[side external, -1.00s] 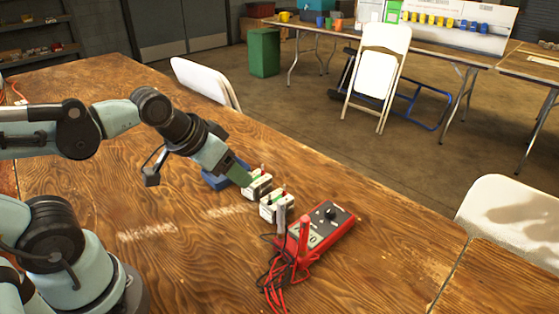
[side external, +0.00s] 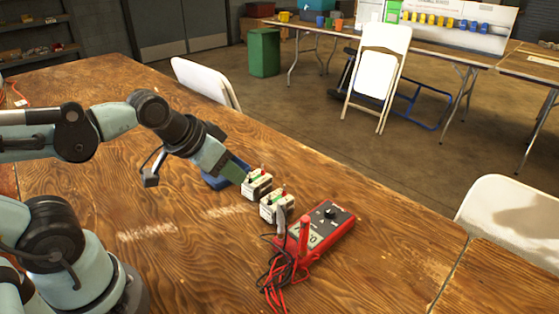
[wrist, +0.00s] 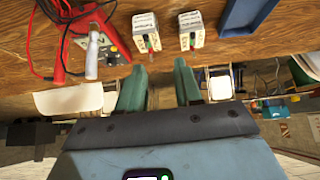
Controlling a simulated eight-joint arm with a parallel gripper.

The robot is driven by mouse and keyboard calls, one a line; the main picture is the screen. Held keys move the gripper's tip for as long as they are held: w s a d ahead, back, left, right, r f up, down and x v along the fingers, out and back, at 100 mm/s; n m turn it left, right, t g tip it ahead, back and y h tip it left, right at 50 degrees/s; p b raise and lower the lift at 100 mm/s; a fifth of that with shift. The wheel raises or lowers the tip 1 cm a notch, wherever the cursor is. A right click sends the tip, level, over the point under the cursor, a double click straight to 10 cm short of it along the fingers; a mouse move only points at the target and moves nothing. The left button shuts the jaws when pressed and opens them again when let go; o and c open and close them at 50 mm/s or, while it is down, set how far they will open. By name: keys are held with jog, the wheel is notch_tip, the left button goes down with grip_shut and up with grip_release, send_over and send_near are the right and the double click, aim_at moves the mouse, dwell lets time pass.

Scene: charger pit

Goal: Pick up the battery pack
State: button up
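Two small white battery packs with dark sides and red terminals on top stand side by side on the wooden table. The farther pack (side external: 257,187) is right by my gripper (side external: 243,173), and the nearer pack (side external: 277,209) is next to the multimeter. In the wrist view, one pack (wrist: 146,30) is left of centre and the other pack (wrist: 191,28) is right of it. My gripper (wrist: 160,66) has its two green fingers apart with nothing between them. The packs appear beyond the fingertips. Whether a finger touches a pack is unclear.
A red multimeter (side external: 328,222) with tangled red and black leads (side external: 277,281) lies beside the nearer pack. A blue tray (side external: 215,180) sits behind my gripper, and also shows in the wrist view (wrist: 244,14). The table's front left is clear.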

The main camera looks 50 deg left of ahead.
jog(key=n, duration=0.2)
jog(key=n+h, duration=1.1)
jog(key=n, duration=1.1)
send_near(278, 194)
notch_tip(278, 194, up, 3)
jog(key=s+a, duration=0.1)
jog(key=s, duration=0.1)
jog(key=x, duration=0.6)
jog(key=shift+w+d, duration=0.1)
jog(key=shift+w, duration=0.35)
jog(key=shift+w+x, duration=0.15)
jog(key=shift+x, duration=1.15)
jog(key=shift+w+x, duration=0.15)
jog(key=shift+x, duration=1.15)
jog(key=shift+r+n+t, duration=0.2)
jog(key=shift+n+t, duration=0.1)
jog(key=shift+c, duration=0.4)
grip_shut()
